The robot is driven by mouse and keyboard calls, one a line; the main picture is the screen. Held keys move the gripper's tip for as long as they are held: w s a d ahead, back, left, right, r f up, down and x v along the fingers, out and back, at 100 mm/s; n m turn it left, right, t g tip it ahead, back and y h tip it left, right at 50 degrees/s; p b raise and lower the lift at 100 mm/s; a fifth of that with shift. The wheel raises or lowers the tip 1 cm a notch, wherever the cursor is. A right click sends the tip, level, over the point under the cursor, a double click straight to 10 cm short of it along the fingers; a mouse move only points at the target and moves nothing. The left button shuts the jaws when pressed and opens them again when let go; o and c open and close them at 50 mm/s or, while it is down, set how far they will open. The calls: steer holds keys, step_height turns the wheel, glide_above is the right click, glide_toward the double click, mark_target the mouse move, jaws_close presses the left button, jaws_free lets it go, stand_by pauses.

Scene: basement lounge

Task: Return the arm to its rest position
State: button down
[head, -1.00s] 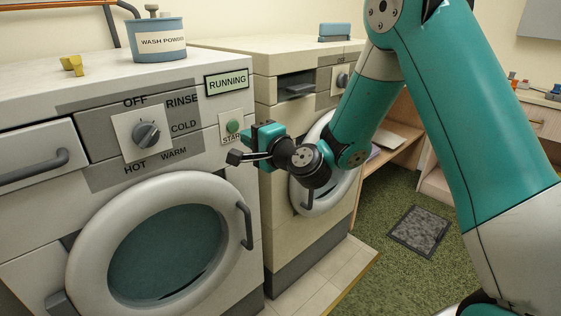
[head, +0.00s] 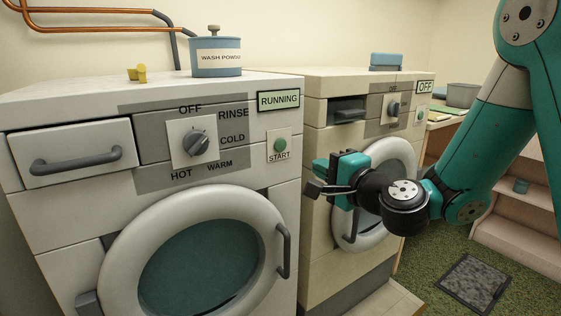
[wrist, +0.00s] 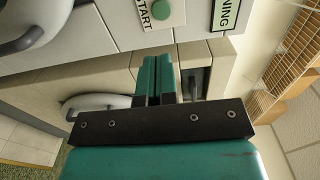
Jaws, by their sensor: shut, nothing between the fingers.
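My gripper (head: 328,179) is in front of the two machines in the head view, level with the START button and to its right. In the wrist view its two teal fingers (wrist: 156,80) lie together with nothing between them. My arm reaches in from the right edge of the head view, bent at the elbow. The gripper appears apart from both machines.
The near washing machine (head: 75,210) has a closed round door, a START button (head: 280,149) and a RUNNING sign (head: 278,100). A second machine (head: 320,220), with an OFF sign (head: 425,87), stands behind the gripper. A grey mat (head: 472,283) lies on green carpet.

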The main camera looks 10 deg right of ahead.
steer(key=s+a+n+g+y, duration=0.5)
steer(key=s+a+n+g, duration=0.4)
steer(key=s+a+n, duration=0.3)
steer(key=s+d+f+n+g+h, duration=0.25)
steer(key=s+n+g, duration=0.2)
steer(key=s, duration=0.35)
steer(key=s+d+f+n+g+h, duration=0.1)
steer(key=s+d+n+g+h, duration=0.3)
steer(key=s, duration=0.3)
step_height(320, 180, up, 20)
steer(key=p, duration=2)
steer(key=shift+a+r+n+t, duration=0.15)
steer(key=shift+a+n+t, duration=0.2)
steer(key=shift+a, duration=0.1)
steer(key=c, duration=1.8)
jaws_free()
steer(key=shift+s, duration=0.1)
steer(key=shift+c, duration=0.2)
